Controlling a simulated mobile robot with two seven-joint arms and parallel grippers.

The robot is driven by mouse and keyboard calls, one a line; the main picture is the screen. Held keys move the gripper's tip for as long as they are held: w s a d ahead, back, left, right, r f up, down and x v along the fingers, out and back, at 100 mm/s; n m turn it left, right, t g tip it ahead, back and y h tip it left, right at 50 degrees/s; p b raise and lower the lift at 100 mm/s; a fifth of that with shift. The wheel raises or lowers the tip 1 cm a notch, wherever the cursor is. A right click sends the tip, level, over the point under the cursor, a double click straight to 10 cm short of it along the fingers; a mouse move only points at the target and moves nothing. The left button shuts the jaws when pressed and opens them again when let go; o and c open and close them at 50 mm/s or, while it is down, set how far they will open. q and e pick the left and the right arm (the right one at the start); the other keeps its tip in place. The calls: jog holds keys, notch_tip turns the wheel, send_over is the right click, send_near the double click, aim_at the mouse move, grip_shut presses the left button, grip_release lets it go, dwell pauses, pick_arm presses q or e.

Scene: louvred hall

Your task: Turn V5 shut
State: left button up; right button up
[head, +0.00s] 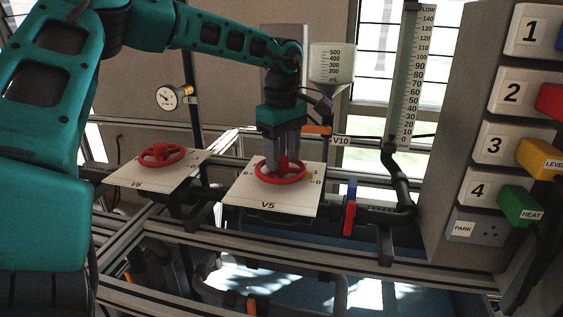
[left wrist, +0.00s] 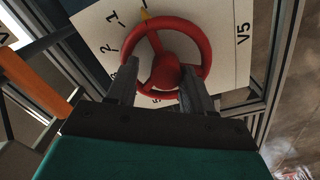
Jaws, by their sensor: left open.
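The V5 valve is a red handwheel (head: 280,172) on a white plate (head: 250,197) lettered V5, with a number scale around it. In the left wrist view the red wheel (left wrist: 194,34) has a yellow pointer (left wrist: 145,14) beside its rim, near the mark 1. My left gripper (head: 283,165) points down over the wheel, with its fingers apart. In the left wrist view the fingers (left wrist: 157,85) stand on either side of the wheel's red hub and overlap the rim; whether they touch it I cannot tell. My right gripper is in neither view.
Another red handwheel (head: 161,155) on a plate lettered V6 stands to the left. A red-handled valve (head: 349,216) and a grey pipe are right of V5. A panel (head: 470,130) with numbered plates fills the right.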

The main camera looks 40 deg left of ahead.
aim_at(281, 158)
pick_arm(q)
jog(key=shift+s+d+f, duration=0.1)
jog(key=shift+s+f, duration=0.4)
jog(key=shift+f, duration=0.1)
notch_tip(281, 158, up, 6)
jog(key=p, duration=0.3)
jog(key=shift+f, duration=0.15)
jog(key=shift+w+r, duration=0.1)
jog(key=shift+r, duration=0.85)
jog(key=shift+r, duration=0.2)
notch_tip(281, 158, up, 12)
jog(key=shift+r, duration=0.25)
